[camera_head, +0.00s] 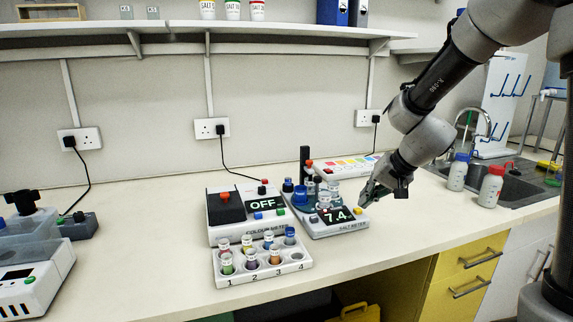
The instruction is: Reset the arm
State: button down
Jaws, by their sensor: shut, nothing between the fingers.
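My gripper (375,188) is at the end of my arm, which comes in from the upper right. It hangs above the bench just right of the salt meter (340,229), whose display reads 7.4. The fingers look small and dark, and I see nothing held in them. I cannot tell whether the gripper touches the meter. The colour meter (222,238) stands to the left with its display reading OFF. A white rack (262,281) in front of it, numbered 1 to 4, holds several small vials with coloured caps.
A sink (520,182) with a tap lies at the right, with two wash bottles (457,172) (491,187) beside it. A grey-white device (30,280) stands at the far left. A shelf (180,27) runs above. The bench front right of the rack is clear.

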jog(key=s+d+r+n+h, duration=0.1)
jog(key=s+d+r, duration=0.2)
jog(key=s, duration=0.6)
jog(key=s+d+r+n+h, duration=0.1)
jog(key=s+d+r+h, duration=0.1)
jog(key=s+d, duration=0.4)
jog(key=s+d+r+n+g+h, duration=0.1)
jog(key=s+d+r, duration=0.3)
jog(key=s, duration=0.9)
jog(key=shift+d+r+h, duration=0.3)
jog(key=shift+d+r, duration=0.1)
jog(key=shift+d, duration=0.45)
jog(key=c, duration=2.2)
grip_release()
